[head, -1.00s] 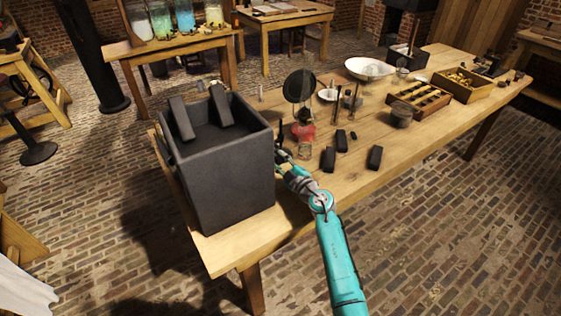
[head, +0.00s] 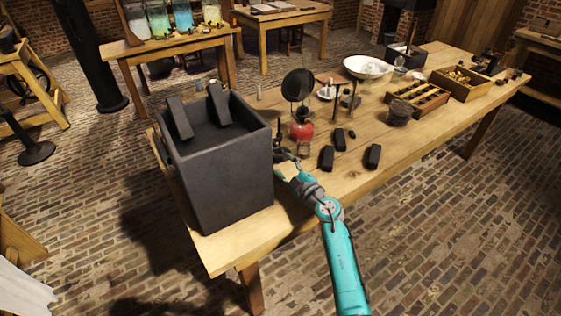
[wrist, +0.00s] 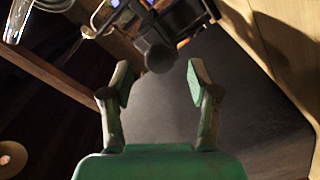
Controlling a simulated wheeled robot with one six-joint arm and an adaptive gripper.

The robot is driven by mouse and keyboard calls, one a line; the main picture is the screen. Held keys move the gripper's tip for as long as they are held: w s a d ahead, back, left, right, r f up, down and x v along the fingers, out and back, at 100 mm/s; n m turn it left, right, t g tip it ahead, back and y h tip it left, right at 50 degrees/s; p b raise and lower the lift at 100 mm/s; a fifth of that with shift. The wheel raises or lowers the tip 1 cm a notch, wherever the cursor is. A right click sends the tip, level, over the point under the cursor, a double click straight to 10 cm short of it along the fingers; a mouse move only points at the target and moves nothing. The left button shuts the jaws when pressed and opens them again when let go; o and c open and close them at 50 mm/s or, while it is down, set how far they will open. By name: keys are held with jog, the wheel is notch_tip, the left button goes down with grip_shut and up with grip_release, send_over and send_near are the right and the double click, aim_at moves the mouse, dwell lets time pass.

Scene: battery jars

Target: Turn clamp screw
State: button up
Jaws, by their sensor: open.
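My gripper (head: 281,155) is beside the right wall of a large dark grey jar (head: 222,180) in the head view. In the wrist view my gripper (wrist: 158,70) is open, its two green-padded fingers apart. A dark rounded knob (wrist: 158,57), which looks like the clamp screw's head, shows between and just beyond the fingertips. I cannot tell whether the fingers touch it. The jar's grey wall (wrist: 225,85) fills the middle right of that view. Two dark slabs (head: 179,118) (head: 220,104) stick up from the jar's top. The clamp screw cannot be made out in the head view.
A red-based lamp (head: 301,130) with a round dark disc stands right of the jar. Several black blocks (head: 327,158) lie nearby on the wooden table (head: 240,240). A slotted wooden rack (head: 420,95) and white bowl (head: 367,68) are farther back.

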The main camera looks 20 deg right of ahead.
jog(key=v, duration=0.8)
jog(key=shift+s, duration=0.2)
jog(key=s+a+f+m+t+h, duration=0.1)
jog(key=s+a+f+m, duration=0.15)
jog(key=s, duration=1.05)
jog(key=s+a+f+m+t, duration=0.1)
jog(key=s+a+f+m, duration=0.2)
jog(key=s, duration=0.9)
jog(key=s+r+m+g+h, duration=0.2)
jog(key=s+r+m, duration=0.1)
jog(key=s, duration=1.1)
jog(key=s+d+r+m+g+h, duration=0.1)
jog(key=s+r+m, duration=0.3)
jog(key=s, duration=1.1)
jog(key=shift+s+d+r+m+g+h, duration=0.25)
jog(key=shift+m+g+h, duration=0.45)
jog(key=shift+h, duration=0.1)
